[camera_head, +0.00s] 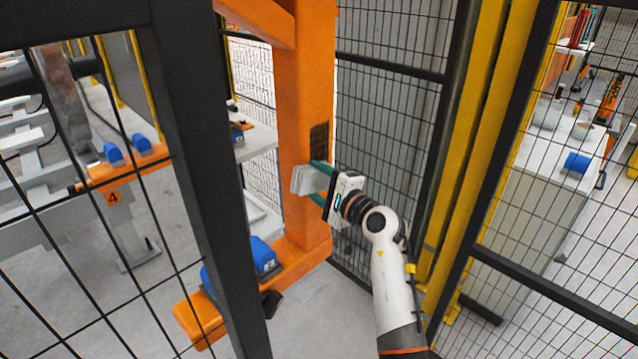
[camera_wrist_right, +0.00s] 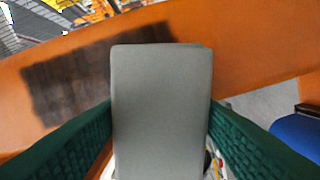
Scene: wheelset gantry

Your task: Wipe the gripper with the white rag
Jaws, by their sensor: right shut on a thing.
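My right gripper (camera_head: 320,180) has green fingers and is shut on the white rag (camera_head: 306,180), a flat folded block. In the right wrist view the rag (camera_wrist_right: 160,110) looks grey and stands between the two green fingers. The orange gantry gripper (camera_head: 300,90) is a tall upright arm with a dark smudge (camera_head: 319,138) on its face. The rag is in front of this arm, just below the smudge. In the right wrist view the smudge (camera_wrist_right: 75,82) lies left of and behind the rag. I cannot tell whether the rag touches the orange surface. My left gripper is not in view.
A black mesh fence frame (camera_head: 195,150) crosses the left foreground. A mesh panel (camera_head: 385,130) and a yellow post (camera_head: 470,140) stand close to my right arm. Blue pads (camera_head: 262,254) sit on the orange foot at the bottom. Open floor (camera_head: 318,310) shows below.

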